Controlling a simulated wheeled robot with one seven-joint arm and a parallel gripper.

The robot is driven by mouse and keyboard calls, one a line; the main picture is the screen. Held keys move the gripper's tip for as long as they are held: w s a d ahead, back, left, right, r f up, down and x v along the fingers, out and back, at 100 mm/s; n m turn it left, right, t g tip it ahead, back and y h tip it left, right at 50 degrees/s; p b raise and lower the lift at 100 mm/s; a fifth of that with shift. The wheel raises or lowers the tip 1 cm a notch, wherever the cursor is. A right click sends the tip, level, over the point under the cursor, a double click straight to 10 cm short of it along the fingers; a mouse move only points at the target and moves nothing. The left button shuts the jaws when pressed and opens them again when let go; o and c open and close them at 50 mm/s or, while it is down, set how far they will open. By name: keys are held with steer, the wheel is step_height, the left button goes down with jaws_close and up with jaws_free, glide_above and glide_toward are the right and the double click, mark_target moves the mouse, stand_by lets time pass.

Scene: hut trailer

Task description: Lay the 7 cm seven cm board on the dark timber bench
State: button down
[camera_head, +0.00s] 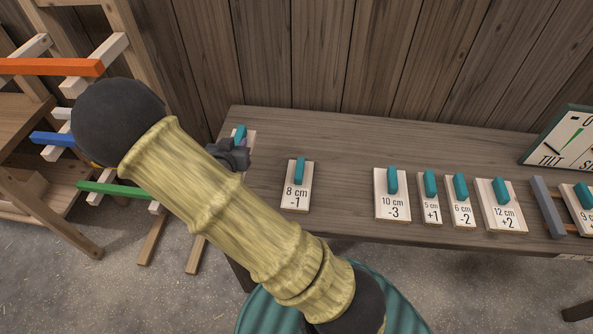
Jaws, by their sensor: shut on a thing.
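My gripper (235,153) is shut on a pale board with a teal handle (240,132), over the left end of the grey-brown timber bench (335,145). Only an edge of this board (251,139) shows; its label is hidden behind my gripper and arm, so I cannot read its size. I cannot tell whether it touches the bench top. No label reading 7 cm shows on the other boards. I cannot tell for certain whether this bench is the dark timber one; a browner wooden surface (22,117) stands at the far left.
Labelled boards stand along the bench: 8 cm (291,201), 10 cm (392,208), 5 cm (431,211), then several more rightward. A grey bar (548,207) and a TILT sign (560,140) are at the right. A wooden rack with orange (50,67), blue and green bars stands left.

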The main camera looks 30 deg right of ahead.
steer(key=shift+f, duration=0.15)
steer(key=shift+f+p, duration=0.35)
steer(key=shift+f, duration=2.4)
steer(key=shift+f, duration=0.15)
step_height(320, 180, down, 4)
steer(key=shift+r+p, duration=0.2)
steer(key=shift+p, duration=0.2)
steer(key=shift+f, duration=0.15)
steer(key=shift+f+b, duration=0.4)
steer(key=shift+f, duration=0.25)
